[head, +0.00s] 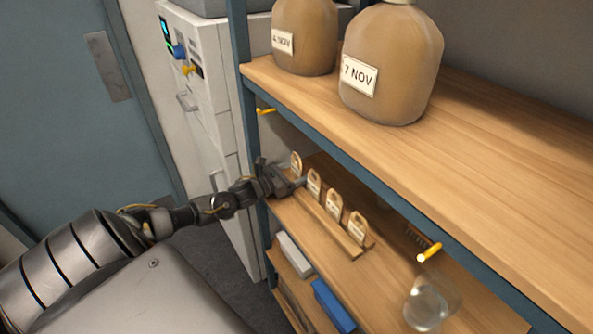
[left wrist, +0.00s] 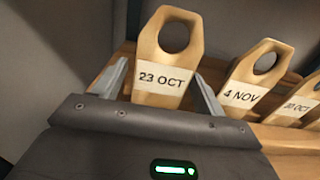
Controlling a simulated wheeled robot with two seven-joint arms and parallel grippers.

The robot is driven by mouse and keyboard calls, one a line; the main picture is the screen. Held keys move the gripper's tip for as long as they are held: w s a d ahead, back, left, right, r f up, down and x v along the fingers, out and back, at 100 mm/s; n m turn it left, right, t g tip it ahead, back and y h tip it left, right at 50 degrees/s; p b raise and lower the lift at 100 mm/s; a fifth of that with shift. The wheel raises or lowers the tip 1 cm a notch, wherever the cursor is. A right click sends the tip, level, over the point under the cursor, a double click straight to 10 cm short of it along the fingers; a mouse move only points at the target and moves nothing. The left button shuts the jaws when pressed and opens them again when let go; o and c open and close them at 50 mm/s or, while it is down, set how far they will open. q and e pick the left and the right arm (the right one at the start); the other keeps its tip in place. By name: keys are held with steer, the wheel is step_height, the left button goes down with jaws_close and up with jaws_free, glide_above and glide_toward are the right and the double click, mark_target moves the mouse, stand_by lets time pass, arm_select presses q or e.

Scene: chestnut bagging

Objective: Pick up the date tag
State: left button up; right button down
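Several wooden date tags with round holes stand in a row on a wooden rack (head: 338,236) on the middle shelf. In the left wrist view the tag reading 23 OCT (left wrist: 165,80) is nearest, with 4 NOV (left wrist: 241,94) and 30 OCT (left wrist: 299,107) to its right. My left gripper (head: 296,183) is at the far-left end of the row. Its fingers (left wrist: 161,84) are open, one on each side of the 23 OCT tag in the picture; I cannot tell whether they touch it. My right gripper is not in view.
The upper shelf (head: 480,150) overhangs the tags and carries brown jars (head: 392,65), one labelled 7 NOV. A blue shelf post (head: 240,80) stands close to my left gripper. A glass jar (head: 426,303) and yellow pegs (head: 429,252) are at the right.

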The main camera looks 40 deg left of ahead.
arm_select(q)
steer(key=c, duration=0.7)
steer(key=shift+c, duration=0.4)
steer(key=shift+r+b, duration=0.5)
steer(key=shift+r, duration=0.1)
steer(key=s+d+r+b, duration=0.5)
steer(key=s+d+r, duration=0.4)
steer(key=s+r, duration=0.2)
steer(key=shift+r, duration=0.4)
